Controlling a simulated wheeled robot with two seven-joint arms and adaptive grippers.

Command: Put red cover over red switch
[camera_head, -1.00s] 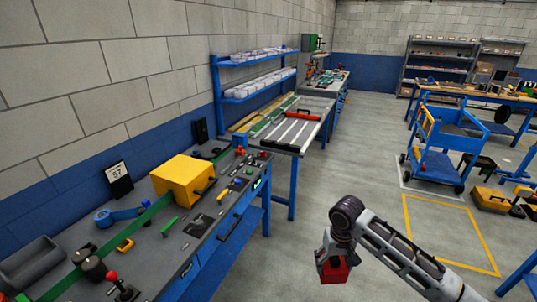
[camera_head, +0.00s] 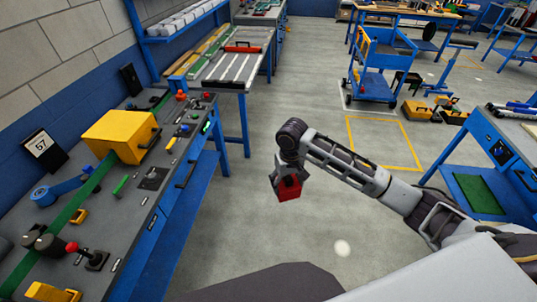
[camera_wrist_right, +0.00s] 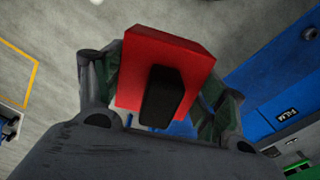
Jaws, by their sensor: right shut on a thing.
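The red cover (camera_head: 289,188) is a red box held in my right gripper (camera_head: 284,180), above the open floor to the right of the workbench. In the right wrist view, the cover (camera_wrist_right: 190,65) with its black handle (camera_wrist_right: 161,95) sits between the fingers of my right gripper (camera_wrist_right: 155,100). The gripper is shut on it. On the bench panel, a small red knob (camera_head: 181,96) stands at the far end and a red-topped lever (camera_head: 71,247) at the near end. I cannot tell which of them is the red switch. My left gripper is out of view.
A yellow box (camera_head: 117,135) and a green strip (camera_head: 75,203) are on the workbench (camera_head: 128,212). Grey floor (camera_head: 250,235) lies between this bench and the blue bench at right (camera_head: 497,150). A blue cart (camera_head: 374,75) stands farther back.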

